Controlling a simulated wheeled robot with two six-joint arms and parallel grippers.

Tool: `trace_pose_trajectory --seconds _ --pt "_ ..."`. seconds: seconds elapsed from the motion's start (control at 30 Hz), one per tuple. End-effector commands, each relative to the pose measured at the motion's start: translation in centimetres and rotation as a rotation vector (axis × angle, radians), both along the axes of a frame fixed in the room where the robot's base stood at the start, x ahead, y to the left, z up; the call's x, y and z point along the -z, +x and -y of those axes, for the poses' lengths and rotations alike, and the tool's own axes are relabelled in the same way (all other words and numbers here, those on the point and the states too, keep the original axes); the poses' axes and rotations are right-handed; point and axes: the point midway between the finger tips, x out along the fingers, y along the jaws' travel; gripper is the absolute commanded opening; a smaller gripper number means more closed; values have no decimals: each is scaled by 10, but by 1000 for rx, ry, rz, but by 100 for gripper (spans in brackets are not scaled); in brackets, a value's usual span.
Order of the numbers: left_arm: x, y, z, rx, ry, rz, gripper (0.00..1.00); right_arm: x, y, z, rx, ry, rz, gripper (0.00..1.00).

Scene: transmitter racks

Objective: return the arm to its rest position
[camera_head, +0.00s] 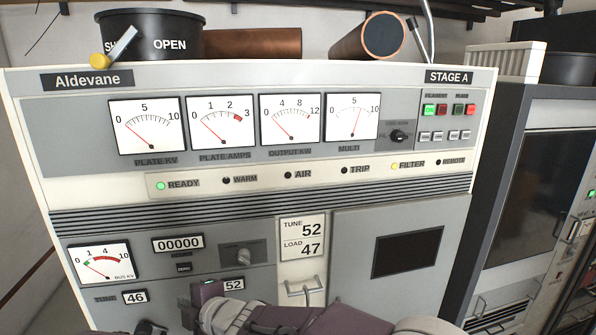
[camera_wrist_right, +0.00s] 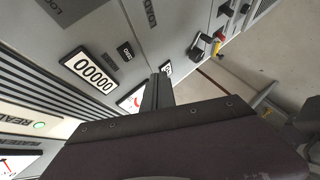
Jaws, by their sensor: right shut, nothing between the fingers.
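My right arm (camera_head: 330,318) comes in along the bottom of the head view, low in front of the Aldevane rack. Its right gripper (camera_head: 190,310) points left, near the readouts marked 46 (camera_head: 135,297) and 52 (camera_head: 234,284). In the right wrist view the dark fingers (camera_wrist_right: 158,90) are together with nothing between them. They show in front of the rack's face, near the 00000 counter (camera_wrist_right: 88,72). Whether they touch the panel is hard to tell. My left gripper is in neither view.
The rack's pale panel (camera_head: 400,215) carries meters, lamps and a handle (camera_head: 304,288). A dark cabinet (camera_head: 535,180) stands at the right. Copper cylinders (camera_head: 368,38) and a black drum (camera_head: 150,32) sit on top. The wrist view shows open floor (camera_wrist_right: 270,55) and a red-and-yellow padlock area (camera_wrist_right: 217,42).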

Motion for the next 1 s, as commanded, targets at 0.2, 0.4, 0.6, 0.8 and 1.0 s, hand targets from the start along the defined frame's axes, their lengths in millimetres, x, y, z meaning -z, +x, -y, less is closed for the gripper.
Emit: trace_pose_trajectory --seconds 0.2,0.4,0.6,0.8,1.0 --pt "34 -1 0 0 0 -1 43 26 89 151 334 5 -24 0" --pt "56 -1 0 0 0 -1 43 111 74 316 782 42 -346 0" --pt "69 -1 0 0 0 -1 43 208 -37 416 1321 195 -841 0" --pt "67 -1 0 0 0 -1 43 250 -142 416 1724 290 -1235 0" --pt "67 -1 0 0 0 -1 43 251 -152 415 1848 357 -1293 0"
